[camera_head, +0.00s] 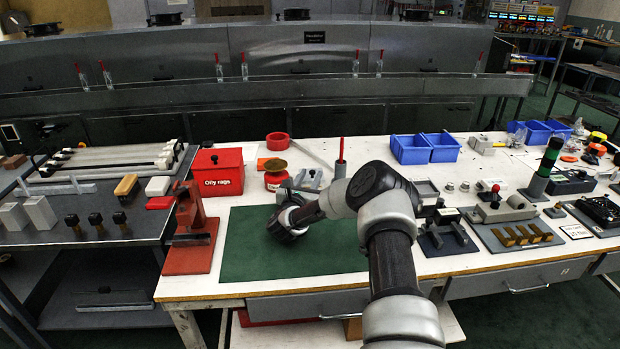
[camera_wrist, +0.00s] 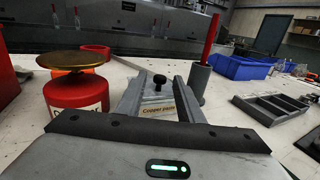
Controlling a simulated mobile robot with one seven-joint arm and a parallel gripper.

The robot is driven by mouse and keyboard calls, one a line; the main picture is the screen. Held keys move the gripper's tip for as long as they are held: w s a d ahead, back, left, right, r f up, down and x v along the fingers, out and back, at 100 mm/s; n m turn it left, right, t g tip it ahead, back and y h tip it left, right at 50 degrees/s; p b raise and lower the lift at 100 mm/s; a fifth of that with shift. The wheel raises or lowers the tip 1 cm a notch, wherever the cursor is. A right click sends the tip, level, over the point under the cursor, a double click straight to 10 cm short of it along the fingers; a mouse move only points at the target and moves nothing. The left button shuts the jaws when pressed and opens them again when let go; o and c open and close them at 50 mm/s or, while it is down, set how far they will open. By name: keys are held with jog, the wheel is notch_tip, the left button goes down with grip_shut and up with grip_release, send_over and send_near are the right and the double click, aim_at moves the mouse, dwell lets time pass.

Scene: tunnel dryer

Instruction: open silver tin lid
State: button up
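In the head view the tin (camera_head: 309,182) is small and partly hidden by my arm. My gripper (camera_wrist: 158,84) is open, with one grey finger on each side of the tin in the wrist view. The knob shows between the fingertips, with a gap on both sides. I cannot tell how far beyond the fingertips the tin is. My wrist is over the green mat (camera_head: 245,250).
A red pot (camera_wrist: 78,93) with a brass disc on top stands just left of the tin. A grey holder (camera_wrist: 198,78) with a red rod stands close right. Behind are a red ring (camera_head: 278,141) and blue bins (camera_head: 410,149). A red box (camera_head: 218,171) stands farther left.

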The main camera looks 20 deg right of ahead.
grip_shut()
jog(key=shift+r, duration=0.1)
